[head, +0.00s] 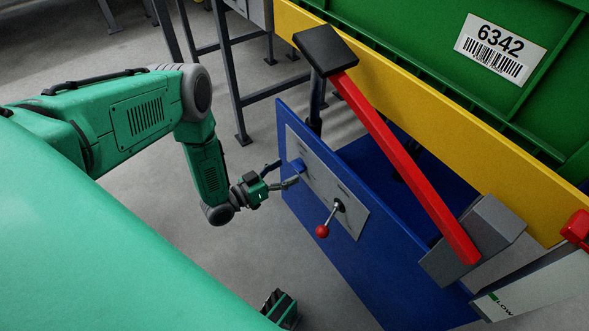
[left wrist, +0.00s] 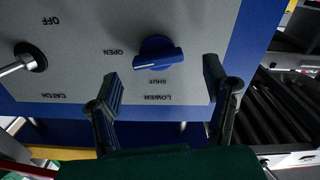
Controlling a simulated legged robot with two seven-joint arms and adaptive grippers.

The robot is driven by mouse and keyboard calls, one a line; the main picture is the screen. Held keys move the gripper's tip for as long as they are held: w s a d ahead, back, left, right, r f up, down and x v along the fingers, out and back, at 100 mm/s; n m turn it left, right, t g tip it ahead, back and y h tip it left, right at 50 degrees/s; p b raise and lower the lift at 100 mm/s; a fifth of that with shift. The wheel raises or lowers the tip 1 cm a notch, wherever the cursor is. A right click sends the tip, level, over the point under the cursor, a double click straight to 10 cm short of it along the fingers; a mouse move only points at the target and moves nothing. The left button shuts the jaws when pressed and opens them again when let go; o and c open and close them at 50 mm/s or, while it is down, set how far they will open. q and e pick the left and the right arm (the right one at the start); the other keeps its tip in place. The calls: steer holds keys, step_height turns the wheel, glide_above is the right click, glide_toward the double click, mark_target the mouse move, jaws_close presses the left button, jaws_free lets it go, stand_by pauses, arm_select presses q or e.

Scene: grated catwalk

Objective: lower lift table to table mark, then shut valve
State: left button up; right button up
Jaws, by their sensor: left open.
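The blue valve knob (head: 298,166) sits on a grey plate on the blue cabinet. In the left wrist view the knob (left wrist: 157,53) appears upside down, with OPEN beside it and SHUT and LOWER at its lower edge. Its bar lies roughly in line with OPEN. My left gripper (head: 283,173) is open just in front of the knob; its fingers (left wrist: 163,85) stand apart, with no visible contact. The lift table seems to be the yellow-edged deck (head: 420,115). A scale plate (head: 535,290) reads LOW, with a red piece (head: 576,229) above it.
A red-ball catch lever (head: 322,231) projects from the same plate, near the knob. A thick red bar (head: 405,165) with a black pad slants above the cabinet from a grey block (head: 475,240). A green container (head: 500,85) marked 6342 stands behind. Grey floor lies left.

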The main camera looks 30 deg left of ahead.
mark_target(294, 167)
arm_select(q)
steer(key=shift+b+x, duration=0.35)
steer(key=shift+x, duration=1.35)
steer(key=c, duration=1.2)
steer(key=shift+o, duration=0.2)
